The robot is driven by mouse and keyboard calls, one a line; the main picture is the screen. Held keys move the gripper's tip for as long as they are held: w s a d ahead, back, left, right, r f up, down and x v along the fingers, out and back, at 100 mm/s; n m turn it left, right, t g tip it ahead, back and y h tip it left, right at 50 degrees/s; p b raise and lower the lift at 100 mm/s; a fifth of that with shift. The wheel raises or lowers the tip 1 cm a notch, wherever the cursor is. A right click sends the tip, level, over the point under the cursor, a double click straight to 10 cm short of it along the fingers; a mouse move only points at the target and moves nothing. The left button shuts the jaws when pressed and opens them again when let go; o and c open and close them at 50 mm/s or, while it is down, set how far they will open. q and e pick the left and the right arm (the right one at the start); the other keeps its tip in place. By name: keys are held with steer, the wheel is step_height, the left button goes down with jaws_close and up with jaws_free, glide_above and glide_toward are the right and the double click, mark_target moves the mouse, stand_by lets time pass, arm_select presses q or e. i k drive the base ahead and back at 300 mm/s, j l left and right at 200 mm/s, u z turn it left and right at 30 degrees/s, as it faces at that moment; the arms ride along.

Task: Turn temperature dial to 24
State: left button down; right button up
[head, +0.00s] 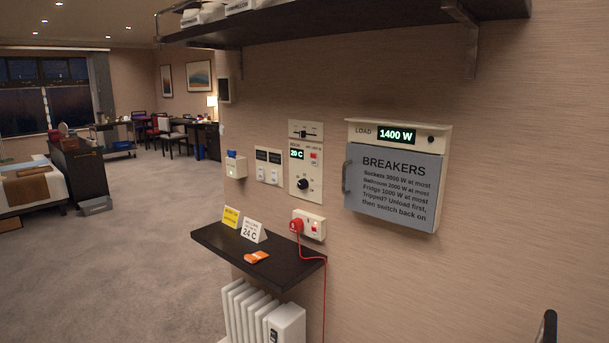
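The temperature dial (303,184) is a small round black knob low on a cream wall panel (294,158). The green display (296,154) on that panel reads 20 C. A slider (304,132) is at the panel's top. A white card (252,231) on the dark shelf below reads 24 C. No gripper is at the dial. A dark rounded piece (547,328) cuts into the bottom right edge and may be part of my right gripper; its fingers cannot be made out. My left gripper is not in view.
A breaker box (396,180) showing 1400 W sits right of the panel. A dark shelf (290,265) juts out below, with a yellow card (231,217) and orange item (257,257). A red plug (296,226) trails a cord. A radiator (250,308) is underneath; another shelf (340,25) overhangs.

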mark_target(303, 184)
steer(key=i+j, duration=0.25)
steer(key=j, duration=0.15)
steer(key=i+j+z, duration=0.1)
steer(key=i+j, duration=0.45)
steer(key=j, duration=0.2)
